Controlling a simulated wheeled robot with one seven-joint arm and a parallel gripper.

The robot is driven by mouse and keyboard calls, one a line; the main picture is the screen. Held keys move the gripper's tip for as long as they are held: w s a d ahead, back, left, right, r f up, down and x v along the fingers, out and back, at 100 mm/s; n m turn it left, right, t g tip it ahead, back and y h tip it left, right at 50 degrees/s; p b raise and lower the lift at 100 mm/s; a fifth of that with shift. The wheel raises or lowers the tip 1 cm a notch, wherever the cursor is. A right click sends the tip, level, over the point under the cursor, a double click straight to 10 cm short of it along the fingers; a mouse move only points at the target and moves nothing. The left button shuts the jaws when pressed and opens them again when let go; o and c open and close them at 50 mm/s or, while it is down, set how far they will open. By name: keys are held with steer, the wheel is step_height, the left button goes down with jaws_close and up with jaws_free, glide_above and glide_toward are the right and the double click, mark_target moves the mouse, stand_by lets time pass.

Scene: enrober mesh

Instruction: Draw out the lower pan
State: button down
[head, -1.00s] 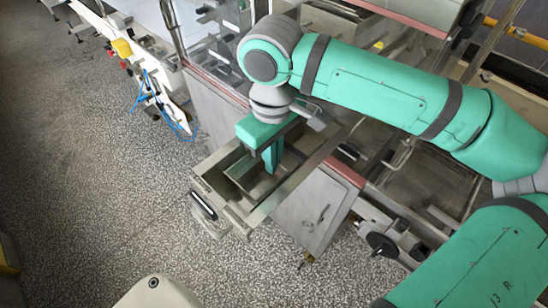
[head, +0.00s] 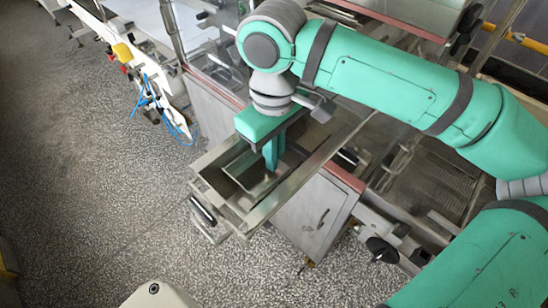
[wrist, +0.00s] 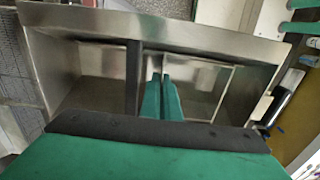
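The lower pan (head: 213,162) is a long open steel pan. In the head view its front end sticks out from the machine, low over the floor. A dark handle (head: 203,210) is at that end. In the wrist view the pan (wrist: 55,35) fills the middle, with a dark bar (wrist: 133,80) across it. My gripper (head: 271,165) points down into the pan. In the wrist view its two teal fingers (wrist: 161,98) lie side by side, nearly touching, with nothing visible held between them. Whether the fingertips touch the pan is unclear.
A steel cabinet (head: 315,210) with a red edge stands right of the pan. A black knob (head: 381,249) is at its lower right. The speckled floor (head: 100,190) left of and before the pan is clear. Blue cables (head: 150,95) hang from equipment at upper left.

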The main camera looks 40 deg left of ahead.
steer(key=shift+r, duration=0.6)
steer(key=shift+s+a+r, duration=0.1)
steer(key=shift+r, duration=0.6)
step_height(320, 180, up, 6)
steer(key=shift+f, duration=0.2)
steer(key=shift+r, duration=0.1)
stand_by(0.7)
